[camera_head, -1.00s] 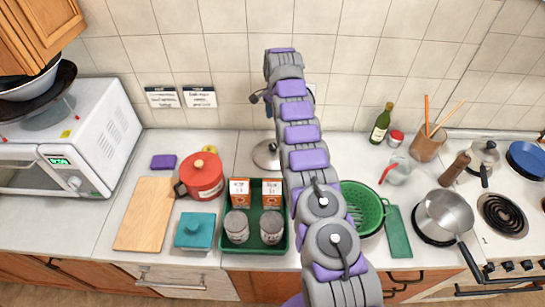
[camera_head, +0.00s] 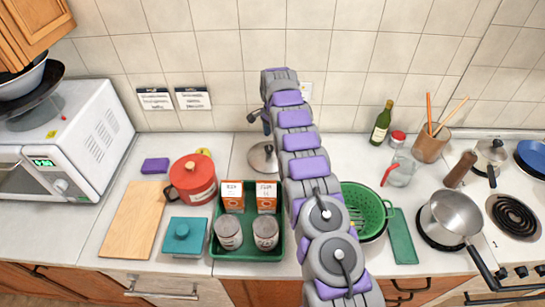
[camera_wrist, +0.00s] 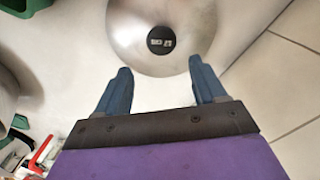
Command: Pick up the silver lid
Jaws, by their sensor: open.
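The silver lid (camera_head: 261,157) lies on the counter near the back wall, just left of my arm in the head view. In the wrist view the round silver lid (camera_wrist: 150,20) with its black knob (camera_wrist: 161,40) is ahead of my fingertips. My gripper (camera_wrist: 160,80) is open and empty, its two blue fingers apart near the lid's rim with the knob between their lines. Whether the fingers touch the lid cannot be told. In the head view my gripper (camera_head: 262,121) is above and behind the lid, its fingers hard to make out.
A green tray (camera_head: 245,254) with cartons and jars stands in front of the lid. A red pot (camera_head: 193,179) is to its left, and a green colander (camera_head: 367,204) is right of my arm. The tiled wall (camera_head: 230,60) is close behind.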

